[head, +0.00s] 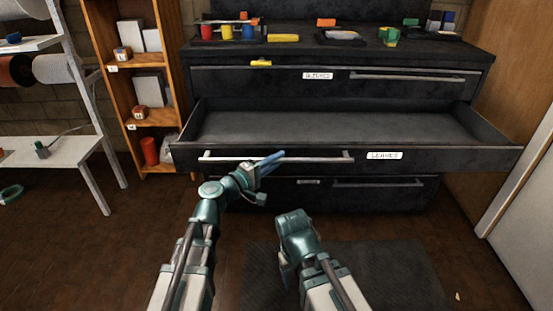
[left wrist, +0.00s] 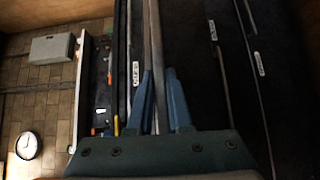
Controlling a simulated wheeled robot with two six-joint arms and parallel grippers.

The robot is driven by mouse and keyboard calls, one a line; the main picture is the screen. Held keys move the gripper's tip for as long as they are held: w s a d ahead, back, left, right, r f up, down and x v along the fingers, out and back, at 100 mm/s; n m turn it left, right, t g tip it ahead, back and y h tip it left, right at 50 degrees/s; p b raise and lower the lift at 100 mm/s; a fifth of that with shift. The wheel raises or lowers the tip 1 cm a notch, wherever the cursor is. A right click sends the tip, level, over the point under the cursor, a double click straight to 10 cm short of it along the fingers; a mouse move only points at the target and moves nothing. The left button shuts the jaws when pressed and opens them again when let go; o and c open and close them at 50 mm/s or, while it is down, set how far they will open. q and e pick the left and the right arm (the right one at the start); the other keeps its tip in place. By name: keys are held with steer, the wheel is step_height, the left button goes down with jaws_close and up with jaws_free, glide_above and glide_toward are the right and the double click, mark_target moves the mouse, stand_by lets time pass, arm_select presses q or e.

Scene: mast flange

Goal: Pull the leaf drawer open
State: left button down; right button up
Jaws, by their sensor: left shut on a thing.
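The leaf drawer (head: 450,159) is a black drawer with a white label reading LEAVES (head: 384,155). It stands pulled out from the cabinet, and its bare inside shows. Its long pale bar handle (head: 325,159) runs across the left part of its front. My left gripper (head: 270,161) is shut on this handle near its middle. In the left wrist view the blue fingers of my left gripper (left wrist: 158,95) stand on either side of the bar (left wrist: 154,45).
Above is a shut drawer (head: 440,85) with its own handle. Below is another shut drawer (head: 400,194). Coloured containers and tools lie on the cabinet top (head: 295,47). A wooden shelf (head: 112,70) stands left, a pale door (head: 525,215) right. A dark mat (head: 390,270) covers the floor in front.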

arm_select(q)
steer(key=c, duration=0.8)
jaws_free()
steer(key=shift+c, duration=0.2)
